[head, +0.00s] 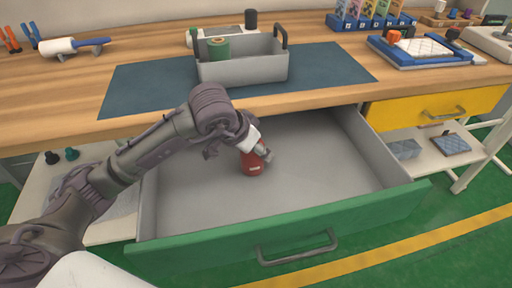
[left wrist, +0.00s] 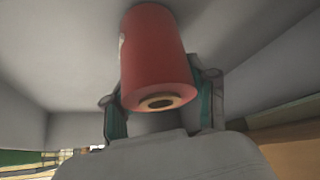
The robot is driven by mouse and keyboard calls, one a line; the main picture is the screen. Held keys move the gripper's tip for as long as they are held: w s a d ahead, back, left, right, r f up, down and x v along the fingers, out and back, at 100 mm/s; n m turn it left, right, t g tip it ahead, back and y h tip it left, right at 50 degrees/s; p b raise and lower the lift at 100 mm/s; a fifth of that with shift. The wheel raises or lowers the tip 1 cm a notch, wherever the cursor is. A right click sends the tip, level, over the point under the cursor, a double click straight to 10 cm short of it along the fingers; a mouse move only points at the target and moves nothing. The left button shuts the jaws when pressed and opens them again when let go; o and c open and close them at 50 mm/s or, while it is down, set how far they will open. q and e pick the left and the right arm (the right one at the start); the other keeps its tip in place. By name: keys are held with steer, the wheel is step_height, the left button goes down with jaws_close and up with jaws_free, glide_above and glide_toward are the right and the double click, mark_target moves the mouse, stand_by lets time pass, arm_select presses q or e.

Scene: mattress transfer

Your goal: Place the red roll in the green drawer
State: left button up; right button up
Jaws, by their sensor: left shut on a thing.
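The red roll (head: 254,162) is inside the open green drawer (head: 330,216), near the middle of its grey interior, with part of it hidden by my gripper. My left gripper (head: 262,150) reaches down into the drawer and is shut on the roll. In the left wrist view the red roll (left wrist: 155,60) sits between the two fingers of my left gripper (left wrist: 160,100), its cored end facing the camera. I cannot tell whether the roll touches the drawer floor. My right gripper is not in view.
A grey tote (head: 240,70) with a green roll (head: 218,48) stands on a blue mat (head: 330,72) on the workbench above. A yellow drawer (head: 435,108) is to the right. The rest of the green drawer looks empty.

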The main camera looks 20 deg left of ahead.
arm_select(q)
steer(key=o, duration=1.4)
steer(key=shift+c, duration=0.2)
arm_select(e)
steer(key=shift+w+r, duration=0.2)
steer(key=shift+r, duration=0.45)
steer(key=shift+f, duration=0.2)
arm_select(q)
steer(key=shift+s+r, duration=0.1)
steer(key=shift+r, duration=0.25)
steer(key=p+v, duration=0.1)
steer(key=v, duration=1)
steer(key=shift+s+r+p, duration=0.15)
steer(key=shift+s+p, duration=0.05)
steer(key=shift+p, duration=0.15)
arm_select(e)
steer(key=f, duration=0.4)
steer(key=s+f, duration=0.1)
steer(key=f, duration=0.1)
arm_select(q)
steer(key=shift+a, duration=0.1)
